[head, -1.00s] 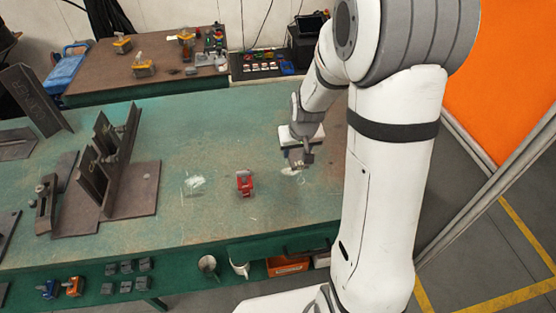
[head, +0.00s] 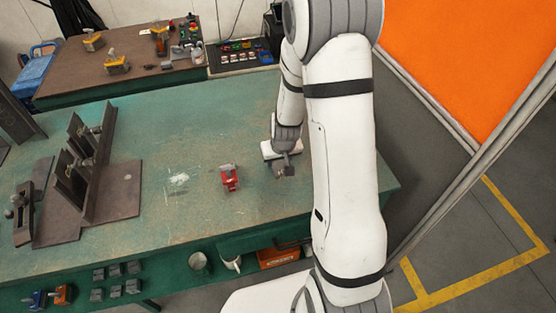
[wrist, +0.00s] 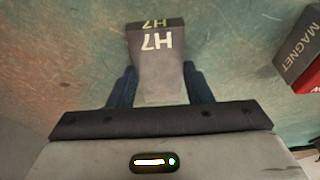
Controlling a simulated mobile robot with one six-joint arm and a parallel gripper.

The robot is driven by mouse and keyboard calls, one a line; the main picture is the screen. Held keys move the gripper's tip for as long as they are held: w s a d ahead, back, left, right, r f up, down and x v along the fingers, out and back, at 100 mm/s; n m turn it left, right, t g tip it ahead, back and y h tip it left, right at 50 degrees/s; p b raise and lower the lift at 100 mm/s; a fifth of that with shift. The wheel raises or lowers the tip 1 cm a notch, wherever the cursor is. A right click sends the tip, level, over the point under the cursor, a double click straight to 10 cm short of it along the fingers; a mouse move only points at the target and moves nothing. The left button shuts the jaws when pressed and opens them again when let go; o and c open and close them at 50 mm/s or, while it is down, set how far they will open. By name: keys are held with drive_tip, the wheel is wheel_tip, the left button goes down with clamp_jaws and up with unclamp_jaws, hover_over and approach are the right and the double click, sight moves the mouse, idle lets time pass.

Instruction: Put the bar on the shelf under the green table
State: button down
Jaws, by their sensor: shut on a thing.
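The bar (wrist: 156,60) is a grey block marked H7. In the wrist view it sits between the two dark fingers of my gripper (wrist: 159,88), which is shut on it. In the head view my gripper (head: 284,172) is over the right part of the green table (head: 215,130), to the right of a red magnet. The bar shows there only as a small dark piece at the fingertips. I cannot tell whether it touches the tabletop. The shelf (head: 172,278) runs under the table's front edge; my arm hides its right end.
The red magnet (head: 229,178) stands close to my gripper and also shows in the wrist view (wrist: 309,55). The shelf holds several dark blocks (head: 115,270), clamps, cups (head: 199,262) and an orange box (head: 278,257). A steel fixture (head: 90,165) stands on the table's left.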

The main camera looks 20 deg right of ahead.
drive_tip(key=shift+r, duration=0.1)
drive_tip(key=c, duration=0.7)
unclamp_jaws()
